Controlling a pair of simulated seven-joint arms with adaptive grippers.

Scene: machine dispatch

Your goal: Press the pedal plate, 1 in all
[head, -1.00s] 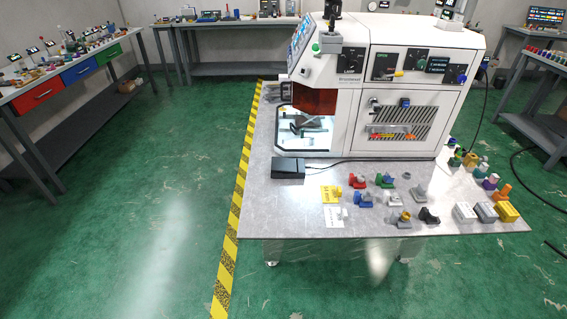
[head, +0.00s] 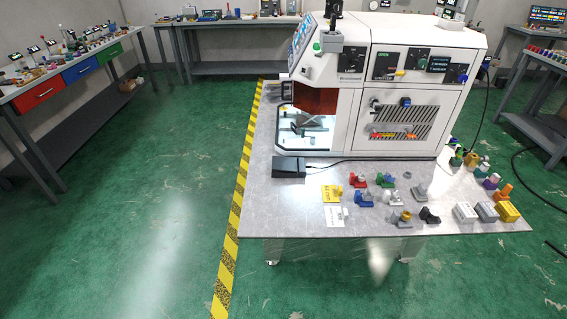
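The pedal plate (head: 288,166) is a flat dark grey box on the metal table. It sits at the table's left side, just in front of the white machine's (head: 400,85) lit opening, with a black cable running right from it. Nothing touches the plate. Neither of my grippers shows in the head view, so I cannot see whether they are open or shut.
The green floor (head: 130,220) there is clear. Benches line the walls.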

